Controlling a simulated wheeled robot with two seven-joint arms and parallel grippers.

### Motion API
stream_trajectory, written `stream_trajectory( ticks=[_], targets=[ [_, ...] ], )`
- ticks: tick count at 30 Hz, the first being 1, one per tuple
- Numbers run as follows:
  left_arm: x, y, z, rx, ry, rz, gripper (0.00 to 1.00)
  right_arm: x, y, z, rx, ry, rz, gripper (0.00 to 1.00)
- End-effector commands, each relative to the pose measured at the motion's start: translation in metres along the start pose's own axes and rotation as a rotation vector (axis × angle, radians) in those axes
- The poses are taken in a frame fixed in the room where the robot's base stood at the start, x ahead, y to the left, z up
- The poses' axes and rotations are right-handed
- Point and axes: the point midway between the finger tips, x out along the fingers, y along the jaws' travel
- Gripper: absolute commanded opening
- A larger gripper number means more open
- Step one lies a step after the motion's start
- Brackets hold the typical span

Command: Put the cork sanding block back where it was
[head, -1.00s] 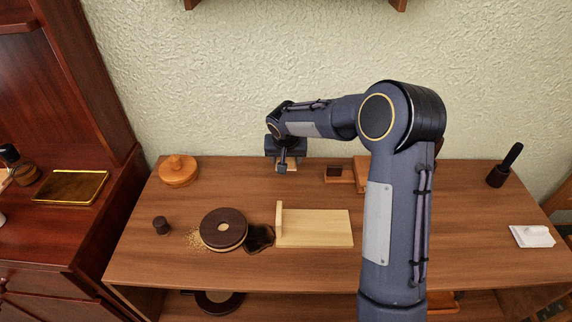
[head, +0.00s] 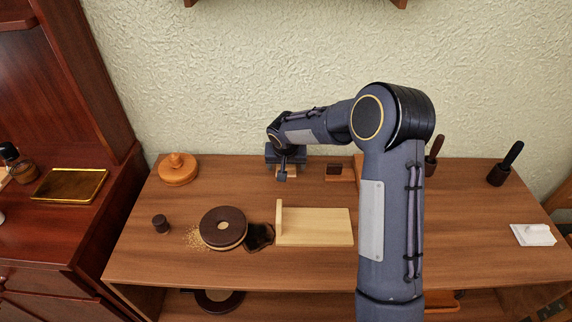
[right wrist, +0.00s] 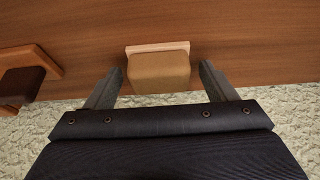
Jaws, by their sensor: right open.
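The cork sanding block (right wrist: 158,72) looks like a tan block with a pale strip along one edge. In the right wrist view it sits between the two fingers of my right gripper (right wrist: 160,85), with a gap on each side. The fingers are open. In the head view my right gripper (head: 283,174) is low at the back of the wooden table, near the wall, and mostly hides the block. My left gripper is not in view.
A dark block on an orange-brown wooden piece (head: 335,169) stands just right of the gripper. A pale wooden board (head: 315,228), a dark round disc (head: 223,228) and a round wooden lidded piece (head: 178,170) are on the table (head: 200,275). The front right is mostly clear.

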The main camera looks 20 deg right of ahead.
Motion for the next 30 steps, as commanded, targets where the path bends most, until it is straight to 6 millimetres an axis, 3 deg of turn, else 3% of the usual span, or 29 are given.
stream_trajectory(
  ticks=[7,18,26,30],
  targets=[
    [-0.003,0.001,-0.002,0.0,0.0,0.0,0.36,-0.014,-0.001,-0.002,-0.001,0.003,-0.002,0.78],
    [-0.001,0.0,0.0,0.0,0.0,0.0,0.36,-0.092,-0.001,-0.002,0.0,0.004,-0.002,0.78],
    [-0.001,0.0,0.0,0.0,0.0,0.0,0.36,-0.122,0.001,-0.001,-0.001,0.001,-0.002,0.78],
    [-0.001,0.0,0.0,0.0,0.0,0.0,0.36,-0.143,0.015,0.012,-0.006,-0.013,-0.032,0.78]
  ],
)
